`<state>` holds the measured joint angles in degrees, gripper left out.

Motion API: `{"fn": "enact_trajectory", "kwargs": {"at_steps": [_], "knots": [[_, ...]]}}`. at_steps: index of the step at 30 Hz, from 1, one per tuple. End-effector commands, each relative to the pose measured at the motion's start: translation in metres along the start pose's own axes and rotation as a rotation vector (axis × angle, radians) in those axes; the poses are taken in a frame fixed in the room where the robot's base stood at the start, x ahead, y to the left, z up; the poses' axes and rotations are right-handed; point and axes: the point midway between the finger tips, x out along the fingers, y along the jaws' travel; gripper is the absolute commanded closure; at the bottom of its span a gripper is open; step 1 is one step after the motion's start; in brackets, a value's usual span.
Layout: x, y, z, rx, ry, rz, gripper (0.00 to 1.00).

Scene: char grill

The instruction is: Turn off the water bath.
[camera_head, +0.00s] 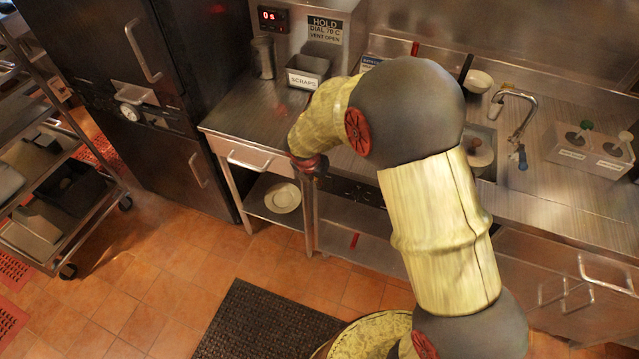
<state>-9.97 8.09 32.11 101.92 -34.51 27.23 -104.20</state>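I cannot pick out the water bath with certainty; my arm covers the middle of the counter. A dark panel (358,190) with small light marks shows in part on the counter front, just right of my gripper. My gripper (312,168) points down at the counter's front edge, by the right end of the drawer. It is small and dark here, and its fingers cannot be told apart. A steel unit with a red display (273,19) reading "0s" stands at the back of the counter.
A scraps bin (307,72) and a steel cup (263,57) stand on the counter. A drawer handle (248,163) sticks out left of my gripper. The sink tap (517,120) and a pump-bottle holder (592,150) are at right.

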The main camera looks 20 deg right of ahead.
Motion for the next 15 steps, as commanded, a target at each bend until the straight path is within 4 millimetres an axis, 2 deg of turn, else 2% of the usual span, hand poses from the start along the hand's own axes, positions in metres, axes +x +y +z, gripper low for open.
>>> {"fn": "enact_trajectory", "kwargs": {"at_steps": [1,6,15], "knots": [[-0.013,0.0,0.004,-0.001,-0.001,0.001,1.0],[-0.029,0.0,0.007,0.0,0.0,0.0,1.0],[-0.03,0.0,0.007,-0.001,0.001,-0.001,1.0]]}}
